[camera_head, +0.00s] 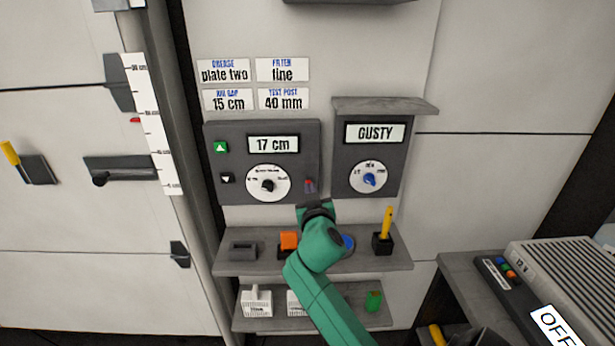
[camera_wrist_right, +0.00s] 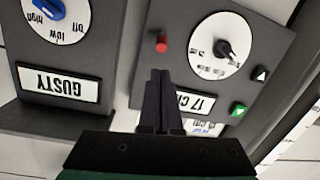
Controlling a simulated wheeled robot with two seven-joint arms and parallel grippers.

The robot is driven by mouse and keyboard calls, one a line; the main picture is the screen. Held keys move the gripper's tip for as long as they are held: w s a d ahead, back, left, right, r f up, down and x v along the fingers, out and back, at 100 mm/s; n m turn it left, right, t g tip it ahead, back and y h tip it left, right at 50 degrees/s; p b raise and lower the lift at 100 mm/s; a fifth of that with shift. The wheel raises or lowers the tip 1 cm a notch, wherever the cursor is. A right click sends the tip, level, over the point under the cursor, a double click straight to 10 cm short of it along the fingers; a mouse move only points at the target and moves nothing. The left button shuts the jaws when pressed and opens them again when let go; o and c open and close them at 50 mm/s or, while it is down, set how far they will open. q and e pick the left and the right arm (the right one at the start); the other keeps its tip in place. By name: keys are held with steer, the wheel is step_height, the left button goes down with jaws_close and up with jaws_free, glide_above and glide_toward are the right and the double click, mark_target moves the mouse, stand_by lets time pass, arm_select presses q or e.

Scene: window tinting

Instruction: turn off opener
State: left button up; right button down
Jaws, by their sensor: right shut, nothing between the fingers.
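A dark grey control panel (camera_head: 225,190) on the wall has a "17 cm" display (camera_head: 273,144), a white dial with a black knob (camera_head: 268,185), a green up button (camera_head: 221,147) and a dark down button (camera_head: 226,179). A red button (camera_wrist_right: 162,43) sits near the panel's edge. My right gripper (camera_wrist_right: 160,73) is shut and empty, its fingertips pointing at the panel close to the red button. I cannot tell whether they touch it. In the head view my right gripper (camera_head: 312,192) partly covers that corner. No opener label is readable. My left gripper is out of view.
Beside it is a "GUSTY" panel (camera_head: 345,150) with a blue knob (camera_head: 369,179) under a small ledge (camera_head: 385,105). Below are a shelf (camera_head: 225,262) with an orange item (camera_head: 289,240) and a yellow-handled tool (camera_head: 387,222). A grey machine marked OFF (camera_head: 560,262) stands right.

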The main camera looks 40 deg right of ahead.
steer(key=p+x, duration=0.1)
steer(key=x, duration=0.6)
steer(key=shift+w, duration=0.2)
steer(key=shift+s, duration=0.1)
